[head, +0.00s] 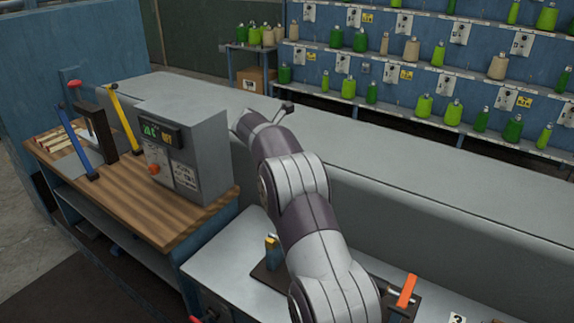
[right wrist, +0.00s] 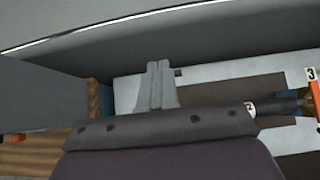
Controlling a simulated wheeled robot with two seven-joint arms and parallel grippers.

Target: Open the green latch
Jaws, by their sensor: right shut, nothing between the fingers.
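I cannot make out a green latch in either view; my arm covers part of the grey bench top (head: 228,268) where coloured handles stand. A yellow handle (head: 271,241) shows just left of my arm and an orange handle (head: 406,290) to its right. The orange handle also shows at the right edge of the right wrist view (right wrist: 315,100), by a label 3. My right gripper (right wrist: 161,68) is shut and empty, its fingers together over the bench. In the head view my arm hides most of it. My left gripper is not in view.
A grey box with a display (head: 185,145) stands on the wooden bench (head: 130,205) at left, beside blue and yellow levers. A long grey ledge (head: 430,200) runs behind my arm. Shelves of green and tan bobbins (head: 420,75) stand at the back.

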